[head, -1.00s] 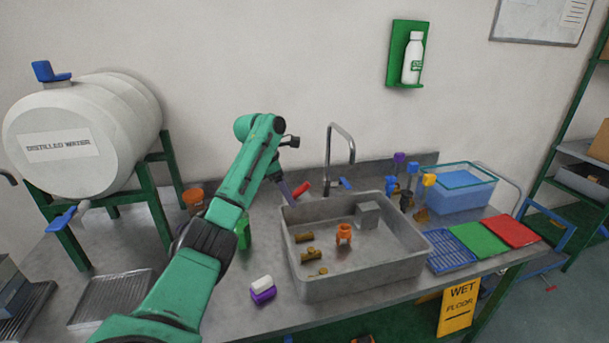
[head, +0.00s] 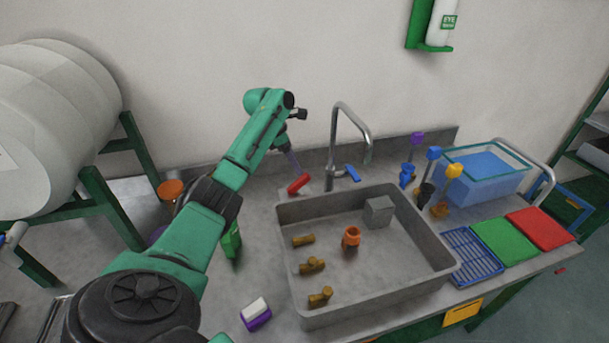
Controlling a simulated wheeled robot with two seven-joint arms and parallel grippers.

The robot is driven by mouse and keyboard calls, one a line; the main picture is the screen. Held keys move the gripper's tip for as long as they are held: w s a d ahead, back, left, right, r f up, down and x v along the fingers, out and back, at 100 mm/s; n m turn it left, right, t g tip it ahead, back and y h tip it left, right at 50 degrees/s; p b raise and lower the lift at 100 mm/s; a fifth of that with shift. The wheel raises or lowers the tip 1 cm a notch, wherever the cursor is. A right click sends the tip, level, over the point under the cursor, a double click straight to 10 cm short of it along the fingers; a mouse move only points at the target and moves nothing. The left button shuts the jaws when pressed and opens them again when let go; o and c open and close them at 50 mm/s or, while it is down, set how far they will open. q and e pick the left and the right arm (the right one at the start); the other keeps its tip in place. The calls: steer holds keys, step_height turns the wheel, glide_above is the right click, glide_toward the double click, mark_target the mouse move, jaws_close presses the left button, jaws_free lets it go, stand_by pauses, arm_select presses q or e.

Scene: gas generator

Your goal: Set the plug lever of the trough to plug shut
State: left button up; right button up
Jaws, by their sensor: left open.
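The trough (head: 372,296) is a grey, open basin set on the bench. A red lever handle (head: 299,184), which looks like the plug lever, shows at its back left corner and is tilted. The lever's lower part and the plug itself cannot be made out. My right gripper is not in view.
A curved tap (head: 338,140) with a blue handle (head: 352,173) stands behind the trough. Inside lie several brass fittings (head: 312,265), an orange part (head: 351,237) and a grey block (head: 379,211). Coloured valves (head: 428,170) and a water tank (head: 492,175) stand right.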

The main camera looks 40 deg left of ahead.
mark_target(303, 176)
arm_select(q)
steer(key=x, duration=0.5)
steer(key=a+x, duration=0.1)
steer(key=x, duration=0.2)
steer(key=shift+w+d+f, duration=0.1)
steer(key=shift+w+f, duration=0.15)
steer(key=shift+w, duration=0.15)
steer(key=shift+d+f, duration=0.1)
steer(key=shift+d, duration=0.05)
steer(key=shift+s+d, duration=0.1)
steer(key=shift+c, duration=0.6)
jaws_close()
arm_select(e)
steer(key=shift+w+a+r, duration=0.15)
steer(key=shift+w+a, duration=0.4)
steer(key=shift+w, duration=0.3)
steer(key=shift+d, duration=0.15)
